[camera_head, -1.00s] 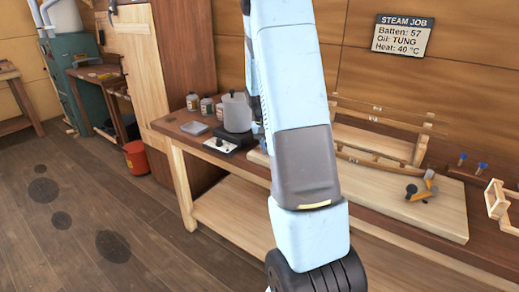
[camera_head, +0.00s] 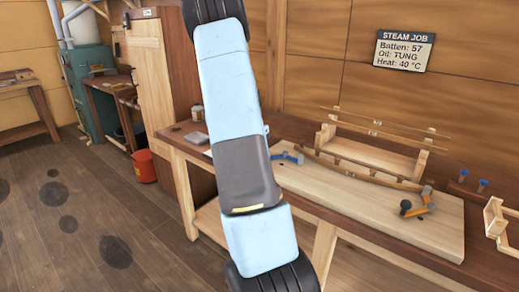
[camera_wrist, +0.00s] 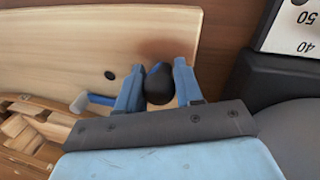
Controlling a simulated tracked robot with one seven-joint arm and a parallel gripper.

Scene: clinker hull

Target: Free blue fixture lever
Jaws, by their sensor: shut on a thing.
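In the wrist view my gripper (camera_wrist: 159,68) has its two blue fingers closed around a black knob (camera_wrist: 158,88) with a blue part behind it, which looks like the end of the blue lever. A blue piece with a pale end (camera_wrist: 90,102) shows just left of the fingers. In the head view the blue fixture (camera_head: 287,158) sits on the pale board (camera_head: 365,205), beside the curved batten (camera_head: 370,177). A second fixture with a yellow-orange lever (camera_head: 427,197) and a dark knob stands at the batten's right end. My arm hides the gripper in the head view.
A wooden rack (camera_head: 375,148) stands behind the batten. Blue-topped pegs (camera_head: 482,185) and a small wooden frame (camera_head: 497,220) are at the right. In the wrist view a dark device with a numbered white scale (camera_wrist: 292,28) is close to the gripper's right.

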